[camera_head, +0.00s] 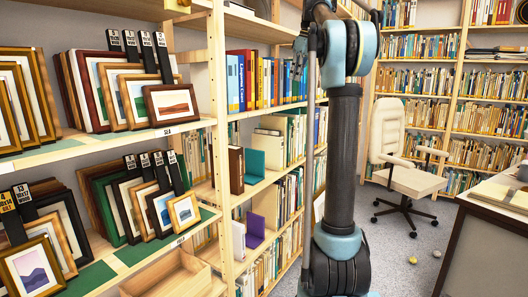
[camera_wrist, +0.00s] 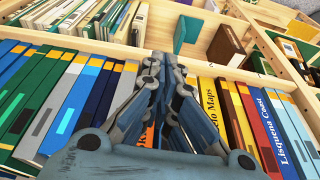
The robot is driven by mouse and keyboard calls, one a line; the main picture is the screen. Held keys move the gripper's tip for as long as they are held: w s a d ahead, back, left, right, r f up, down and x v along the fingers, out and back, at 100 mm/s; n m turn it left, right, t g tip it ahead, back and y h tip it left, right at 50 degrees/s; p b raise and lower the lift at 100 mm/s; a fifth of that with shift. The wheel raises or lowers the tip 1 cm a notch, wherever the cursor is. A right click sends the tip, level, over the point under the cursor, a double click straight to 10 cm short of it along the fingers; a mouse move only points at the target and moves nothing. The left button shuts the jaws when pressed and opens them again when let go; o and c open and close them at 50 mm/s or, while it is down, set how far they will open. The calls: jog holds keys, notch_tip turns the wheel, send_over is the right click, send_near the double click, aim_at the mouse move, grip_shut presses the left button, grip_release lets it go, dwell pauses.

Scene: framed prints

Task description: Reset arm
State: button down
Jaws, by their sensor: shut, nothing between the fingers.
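My arm (camera_head: 343,150) stands upright in the middle of the head view, with a blue-grey joint at its top, in front of the bookshelves. My gripper (camera_wrist: 163,62) shows in the wrist view with its two fingers together and nothing between them. Its tips lie in front of a wooden shelf board (camera_wrist: 225,72), between rows of upright books. I cannot tell whether they touch the board or the books. In the head view I cannot make out the fingertips clearly.
Framed prints (camera_head: 171,104) stand on the left shelves, with more below (camera_head: 184,212). Bookcases line the back. A cream office chair (camera_head: 410,178) and a desk (camera_head: 500,194) are at the right. Small balls (camera_head: 412,260) lie on the grey floor. Red (camera_wrist: 258,130) and blue books flank my gripper.

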jog(key=s+f+m+h, duration=0.1)
jog(key=s+f+m, duration=0.4)
jog(key=s+f, duration=1.7)
jog(key=s+d+f+m+h, duration=0.1)
jog(key=s+f+m, duration=0.4)
jog(key=s+f, duration=1.7)
notch_tip(320, 180, down, 6)
jog(key=shift+f+h, duration=0.15)
jog(key=shift+h, duration=0.15)
jog(key=shift+a, duration=0.1)
